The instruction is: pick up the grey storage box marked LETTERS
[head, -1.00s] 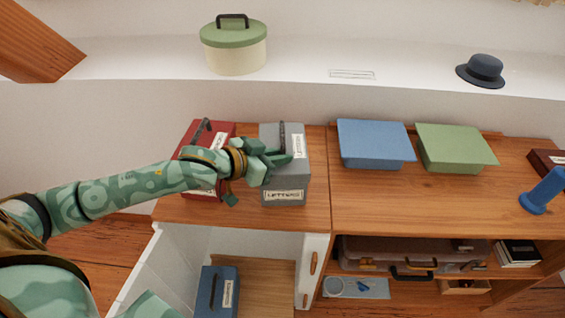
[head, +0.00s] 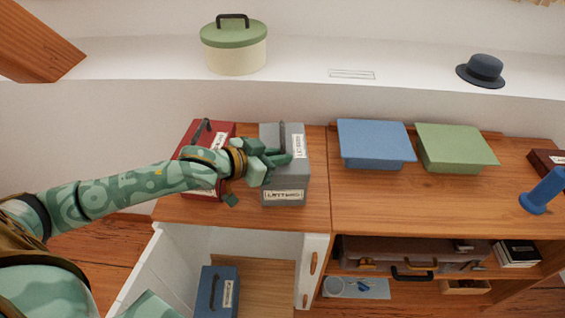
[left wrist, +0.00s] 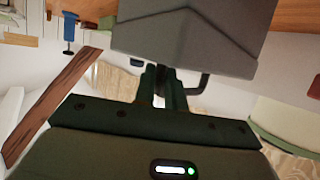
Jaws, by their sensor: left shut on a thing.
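The grey storage box (head: 296,176) marked LETTERS is upright at the left part of the wooden cabinet top. Its front label faces me, and a dark handle (head: 282,133) stands on its lid. My left gripper (head: 284,160) reaches over the box from the left and is shut on that handle. In the left wrist view the grey box (left wrist: 190,40) fills the top middle, with the dark handle (left wrist: 203,82) between and beside the closed fingers (left wrist: 160,80). I cannot tell for sure whether the box's base touches the cabinet top. My right gripper is not in view.
A red box (head: 190,140) stands close on the left, partly behind my arm. A blue box (head: 374,142) and a green box (head: 455,147) are to the right. A blue labelled box (head: 217,292) sits in the open compartment below. Bare wood (head: 400,195) lies right of the grey box.

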